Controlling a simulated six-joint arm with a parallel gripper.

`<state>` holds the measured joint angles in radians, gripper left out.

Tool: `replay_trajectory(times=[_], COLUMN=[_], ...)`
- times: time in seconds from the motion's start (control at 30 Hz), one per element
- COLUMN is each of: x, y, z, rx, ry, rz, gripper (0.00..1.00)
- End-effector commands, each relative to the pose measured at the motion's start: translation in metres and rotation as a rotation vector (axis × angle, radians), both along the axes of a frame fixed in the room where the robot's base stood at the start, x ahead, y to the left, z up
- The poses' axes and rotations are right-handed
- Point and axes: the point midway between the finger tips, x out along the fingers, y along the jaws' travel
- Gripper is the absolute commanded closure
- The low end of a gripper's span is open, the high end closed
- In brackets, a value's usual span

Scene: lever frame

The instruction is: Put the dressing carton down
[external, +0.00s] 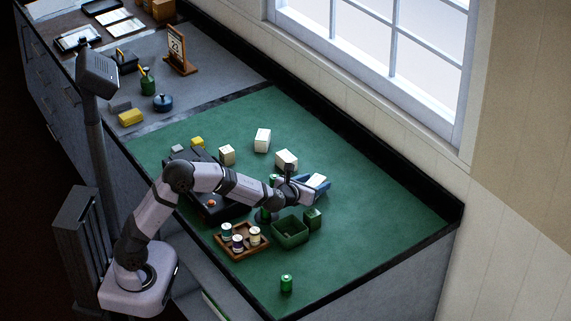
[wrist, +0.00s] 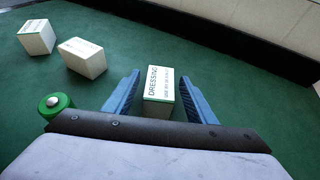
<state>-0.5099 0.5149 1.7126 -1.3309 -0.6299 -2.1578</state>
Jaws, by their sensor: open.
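The dressing carton (wrist: 158,84) is a white box with a green edge and printed lettering, in the middle of the wrist view. It stands between the two blue fingers of my gripper (wrist: 160,98), which are spread with a gap at each side of it. In the external view the carton (external: 317,181) shows as a white top between the blue fingers of my gripper (external: 314,187), low over the green mat (external: 380,215). It appears to rest on the mat; its lower part is partly hidden.
Two white cartons (external: 263,139) (external: 287,159) stand behind my gripper. A green bin (external: 290,235), a green box (external: 312,218) and a wooden tray (external: 242,254) with several jars are nearer. The mat's right side is clear.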

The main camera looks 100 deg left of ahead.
Motion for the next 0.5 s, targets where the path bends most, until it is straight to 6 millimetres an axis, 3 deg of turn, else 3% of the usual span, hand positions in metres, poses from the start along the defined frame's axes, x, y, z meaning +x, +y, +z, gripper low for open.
replay_trajectory(times=[0.17,0.5], x=[-0.001,-0.02], y=[-0.006,-0.052], z=[0.005,0.026], rx=[0.001,0.001], ry=[-0.001,-0.003], rz=[-0.002,-0.003], gripper=[0.49,0.49])
